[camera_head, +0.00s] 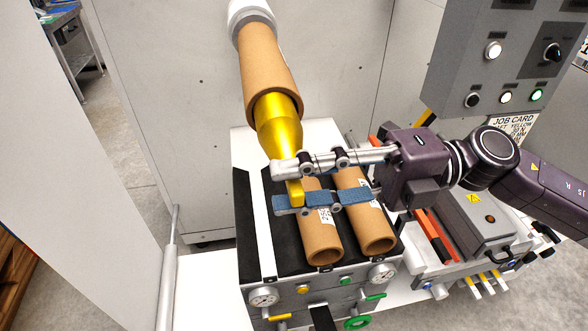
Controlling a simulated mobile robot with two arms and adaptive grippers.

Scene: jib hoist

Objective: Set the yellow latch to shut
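A yellow tapered nose (278,125) sticks out of the lower end of a hanging brown tube (265,62). A small yellow tab (296,194), which looks like the latch, shows below the nose. My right gripper (287,188) reaches in from the right. Its fingers are apart, one grey above and one with a blue pad below, and the yellow tab shows between them. I cannot tell whether either finger touches it. The upper finger hides where the tab joins the nose. My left gripper is not in view.
Two brown tubes (320,240) lie side by side on a black-topped stand (258,225) with gauges and coloured handles. A control panel (510,50) with lit buttons is at upper right. A grey case (478,212) lies at right. White panels stand behind.

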